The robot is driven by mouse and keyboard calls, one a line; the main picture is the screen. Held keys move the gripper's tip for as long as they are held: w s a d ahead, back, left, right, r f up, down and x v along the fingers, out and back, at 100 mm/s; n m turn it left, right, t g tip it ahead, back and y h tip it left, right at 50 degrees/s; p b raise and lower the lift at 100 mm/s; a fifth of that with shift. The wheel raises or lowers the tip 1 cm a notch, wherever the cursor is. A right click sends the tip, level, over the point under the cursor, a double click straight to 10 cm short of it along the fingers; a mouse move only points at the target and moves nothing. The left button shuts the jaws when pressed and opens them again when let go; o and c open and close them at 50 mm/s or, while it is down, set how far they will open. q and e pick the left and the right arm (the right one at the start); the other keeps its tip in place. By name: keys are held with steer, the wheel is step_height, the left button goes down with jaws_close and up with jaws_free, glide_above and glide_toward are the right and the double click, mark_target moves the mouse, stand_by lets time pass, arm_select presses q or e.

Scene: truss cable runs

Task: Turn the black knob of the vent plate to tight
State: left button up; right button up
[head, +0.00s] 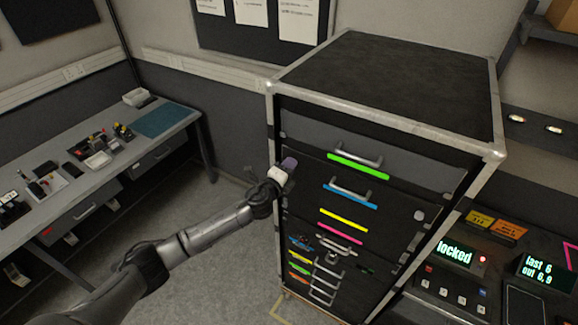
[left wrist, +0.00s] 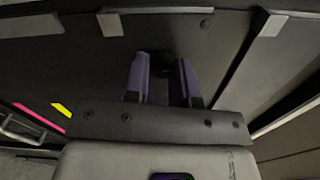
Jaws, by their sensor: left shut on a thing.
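In the left wrist view, the black knob (left wrist: 162,63) sits on a dark plate (left wrist: 225,40), which I take to be the vent plate. My left gripper (left wrist: 162,75) has its two purple fingers on either side of the knob and is shut on it. In the head view, my left gripper (head: 287,166) is at the left edge of the front of the tall black cabinet (head: 385,85). There the gripper hides the knob. The knob's tight or loose marking cannot be read. My right gripper is not in view.
The cabinet front has handles (head: 350,193) and coloured strips close to the right of my left gripper. A workbench (head: 180,115) with small items stands at the left. A console (head: 470,270) with a lit "locked" display is at the right.

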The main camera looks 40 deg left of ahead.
arm_select(q)
steer(key=shift+m, duration=0.3)
stand_by(0.5)
steer(key=o, duration=0.9)
steer(key=shift+s, duration=0.15)
steer(key=shift+s+d+b, duration=0.3)
steer(key=shift+s+b, duration=0.15)
steer(key=shift+s, duration=1.8)
steer(key=shift+s+d+b, duration=0.35)
steer(key=shift+s+b, duration=0.05)
steer(key=shift+s, duration=1.8)
steer(key=shift+s+d+b, duration=0.3)
steer(key=shift+s+b, duration=0.15)
steer(key=shift+s, duration=1.8)
